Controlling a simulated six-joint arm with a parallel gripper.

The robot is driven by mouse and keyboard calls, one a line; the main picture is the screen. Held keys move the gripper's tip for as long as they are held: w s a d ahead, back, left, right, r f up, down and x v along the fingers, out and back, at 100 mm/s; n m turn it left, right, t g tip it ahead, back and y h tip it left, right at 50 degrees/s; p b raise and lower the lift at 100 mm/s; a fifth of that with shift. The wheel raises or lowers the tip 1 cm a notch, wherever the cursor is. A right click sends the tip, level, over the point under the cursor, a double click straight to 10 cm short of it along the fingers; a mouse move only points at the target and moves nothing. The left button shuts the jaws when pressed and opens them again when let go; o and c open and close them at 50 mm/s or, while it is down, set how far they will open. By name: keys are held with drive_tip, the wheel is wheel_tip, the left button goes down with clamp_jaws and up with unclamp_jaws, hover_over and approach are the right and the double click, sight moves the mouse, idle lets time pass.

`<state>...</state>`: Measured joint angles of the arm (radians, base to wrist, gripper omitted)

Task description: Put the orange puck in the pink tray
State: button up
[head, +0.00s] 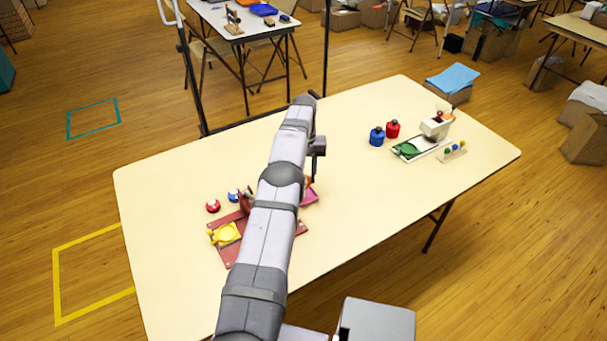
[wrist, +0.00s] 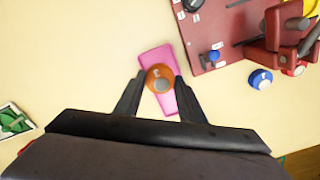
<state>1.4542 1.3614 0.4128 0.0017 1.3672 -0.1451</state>
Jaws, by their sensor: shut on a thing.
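The orange puck (wrist: 160,77) is between the two fingertips of my gripper (wrist: 158,84) in the wrist view, and the gripper is shut on it. The pink tray (wrist: 154,60) shows directly behind the puck in that view. I cannot tell whether the puck touches the tray or is held above it. In the head view my arm hides much of this spot. The pink tray (head: 309,196) shows partly at the arm's right side, with a bit of the orange puck (head: 309,182) just above it in the picture.
A dark red board (head: 217,253) with a yellow round part (head: 228,233) lies left of my arm. Red (head: 213,206) and blue (head: 234,195) pieces stand beside it. A white tray with a green piece (head: 407,150) and blue (head: 377,136) and red (head: 393,129) jars stand at the right. The table's middle right is clear.

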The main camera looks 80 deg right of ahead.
drive_tip(key=shift+f+b, duration=0.85)
drive_tip(key=shift+f, duration=0.85)
drive_tip(key=shift+f+b, duration=0.2)
drive_tip(key=shift+b, duration=0.15)
idle(0.4)
drive_tip(key=shift+f+b, duration=0.3)
drive_tip(key=shift+f, duration=0.05)
drive_tip(key=shift+f, duration=0.35)
drive_tip(key=o, duration=0.9)
drive_tip(key=shift+r, duration=0.1)
drive_tip(key=shift+r+p, duration=2.4)
drive_tip(key=shift+r, duration=1.3)
